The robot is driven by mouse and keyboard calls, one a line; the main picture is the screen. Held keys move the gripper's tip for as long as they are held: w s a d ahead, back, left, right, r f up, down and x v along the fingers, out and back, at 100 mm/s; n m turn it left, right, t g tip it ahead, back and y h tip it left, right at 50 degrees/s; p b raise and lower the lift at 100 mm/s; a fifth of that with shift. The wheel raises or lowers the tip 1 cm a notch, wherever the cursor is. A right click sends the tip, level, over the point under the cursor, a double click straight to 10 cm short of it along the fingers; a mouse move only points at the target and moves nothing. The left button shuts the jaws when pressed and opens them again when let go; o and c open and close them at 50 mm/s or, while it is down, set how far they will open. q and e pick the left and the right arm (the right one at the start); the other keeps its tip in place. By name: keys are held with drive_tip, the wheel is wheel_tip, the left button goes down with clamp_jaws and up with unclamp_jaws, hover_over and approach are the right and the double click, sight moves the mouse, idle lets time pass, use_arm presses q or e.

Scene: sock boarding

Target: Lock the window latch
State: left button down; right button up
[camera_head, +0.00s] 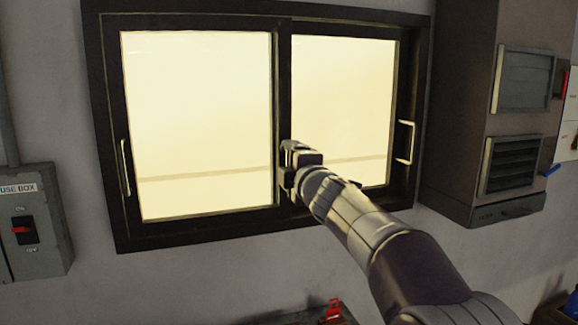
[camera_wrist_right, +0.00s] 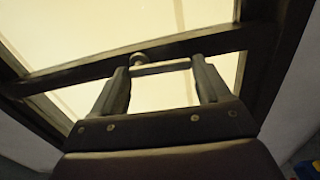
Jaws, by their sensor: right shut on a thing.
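The sliding window (camera_head: 112,185) has a dark frame and two pale, lit panes. My right gripper (camera_head: 288,165) is at the middle upright where the panes meet and hides the latch in the head view. In the right wrist view, the latch (camera_wrist_right: 162,68) is a light metal bar with a round knob at its left end, on the dark middle upright. The fingers of my right gripper (camera_wrist_right: 160,65) stand at either end of the bar, shut on the latch. My left gripper is not in view.
Pull handles sit on the window's left side (camera_head: 126,167) and right side (camera_head: 405,142). A grey fuse box (camera_head: 45,245) hangs at lower left. A brown cabinet (camera_head: 465,130) stands out at right. A red object (camera_head: 331,311) shows at the bottom.

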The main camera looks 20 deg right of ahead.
drive_tip(key=shift+d+n, duration=0.1)
drive_tip(key=shift+n, duration=0.3)
drive_tip(key=o, duration=1)
drive_tip(key=s, duration=0.6)
drive_tip(key=s+b, duration=0.1)
drive_tip(key=s, duration=0.5)
drive_tip(key=shift+s+d, duration=0.2)
drive_tip(key=shift+s, duration=0.15)
drive_tip(key=shift+f, duration=0.1)
